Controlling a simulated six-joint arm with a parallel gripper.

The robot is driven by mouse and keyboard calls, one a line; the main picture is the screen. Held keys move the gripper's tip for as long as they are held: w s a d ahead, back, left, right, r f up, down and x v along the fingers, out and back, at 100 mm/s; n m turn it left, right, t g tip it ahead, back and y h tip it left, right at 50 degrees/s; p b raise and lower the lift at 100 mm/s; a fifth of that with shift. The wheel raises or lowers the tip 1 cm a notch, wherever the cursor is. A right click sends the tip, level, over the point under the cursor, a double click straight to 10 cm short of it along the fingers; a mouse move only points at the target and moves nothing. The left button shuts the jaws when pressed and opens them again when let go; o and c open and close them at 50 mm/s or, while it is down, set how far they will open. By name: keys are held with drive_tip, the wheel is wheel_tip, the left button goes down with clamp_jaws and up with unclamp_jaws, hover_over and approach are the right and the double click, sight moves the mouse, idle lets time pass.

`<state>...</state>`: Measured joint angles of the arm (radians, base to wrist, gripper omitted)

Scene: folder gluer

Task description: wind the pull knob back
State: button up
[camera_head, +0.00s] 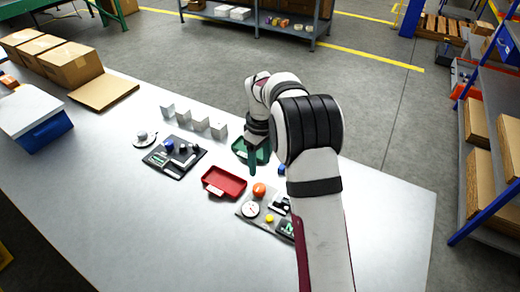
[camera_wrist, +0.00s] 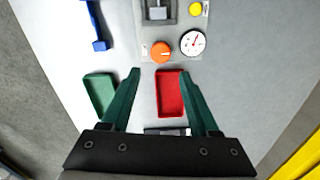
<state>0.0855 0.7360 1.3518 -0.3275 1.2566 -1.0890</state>
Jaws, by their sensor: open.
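My gripper (camera_head: 252,165) is open and empty, with green fingers pointing down above the bench. It also shows in the wrist view (camera_wrist: 161,76), its fingers on either side of the red tray (camera_wrist: 170,95). A panel (camera_head: 243,209) in front of the gripper carries an orange knob (camera_head: 259,190), a white dial gauge (camera_head: 251,209) and a yellow button (camera_head: 269,218). The orange knob (camera_wrist: 161,52) is just beyond the fingertips in the wrist view, apart from them. A dark panel (camera_head: 175,172) further left carries blue and white parts. I cannot tell which knob is the pull knob.
The green tray (camera_wrist: 100,95) lies beside the red tray. White boxes (camera_head: 200,121) stand in a row behind the dark panel. A white round part (camera_head: 144,139) sits near them. Cardboard boxes (camera_head: 72,63) and a blue bin (camera_head: 45,132) stand at the left. The bench front is clear.

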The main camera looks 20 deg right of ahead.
wheel_tip(320, 180, up, 6)
drive_tip(key=shift+f, duration=0.2)
